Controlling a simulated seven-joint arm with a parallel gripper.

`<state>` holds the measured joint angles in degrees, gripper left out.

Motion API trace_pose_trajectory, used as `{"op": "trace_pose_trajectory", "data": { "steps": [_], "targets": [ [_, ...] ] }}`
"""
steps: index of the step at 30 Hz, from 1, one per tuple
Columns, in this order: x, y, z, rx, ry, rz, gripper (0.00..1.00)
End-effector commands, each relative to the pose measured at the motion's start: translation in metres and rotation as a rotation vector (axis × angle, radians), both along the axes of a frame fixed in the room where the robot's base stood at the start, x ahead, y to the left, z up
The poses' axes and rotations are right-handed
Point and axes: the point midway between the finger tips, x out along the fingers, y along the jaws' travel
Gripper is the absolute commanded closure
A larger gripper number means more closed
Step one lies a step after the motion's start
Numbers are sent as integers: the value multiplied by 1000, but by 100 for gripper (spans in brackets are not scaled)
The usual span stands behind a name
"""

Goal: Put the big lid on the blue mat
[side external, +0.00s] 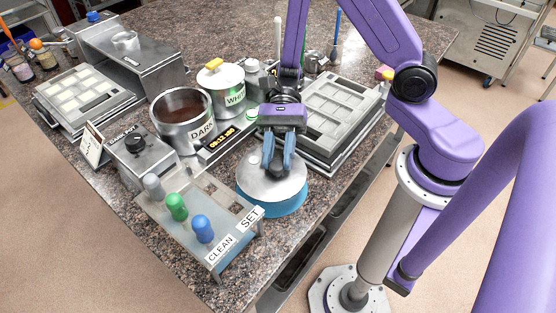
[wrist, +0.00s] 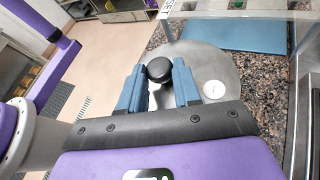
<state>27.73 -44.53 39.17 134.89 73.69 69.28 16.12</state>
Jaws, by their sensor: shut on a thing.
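The big lid (side external: 262,187) is a round grey metal disc with a black knob (wrist: 159,69) and a small white round spot on top. My gripper (side external: 277,163) is shut on the knob, its blue fingers on either side of it; it also shows in the wrist view (wrist: 158,88). The round blue mat (side external: 285,209) lies on the counter under the lid, with its front edge showing. The lid looks about level and covers most of the mat. I cannot tell whether it touches the mat or hangs just above it. In the wrist view the lid hides the mat.
The CLEAN/SET stand (side external: 217,258) with several coloured knobs is close at the left. An open DARK pot (side external: 182,124) and a lidded WHITE pot (side external: 221,93) stand behind. A mould tray (side external: 338,108) is close behind right. The counter's front edge is near the mat.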

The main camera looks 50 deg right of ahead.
Motion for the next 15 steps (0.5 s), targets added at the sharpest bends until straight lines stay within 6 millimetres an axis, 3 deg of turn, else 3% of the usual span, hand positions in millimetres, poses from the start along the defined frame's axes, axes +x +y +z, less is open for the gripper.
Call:
{"op": "trace_pose_trajectory", "data": {
  "steps": [6,15],
  "targets": [
    [0,0,-19,0,1,0,100],
    [0,0,-21,1,-1,-1,100]
  ]
}}
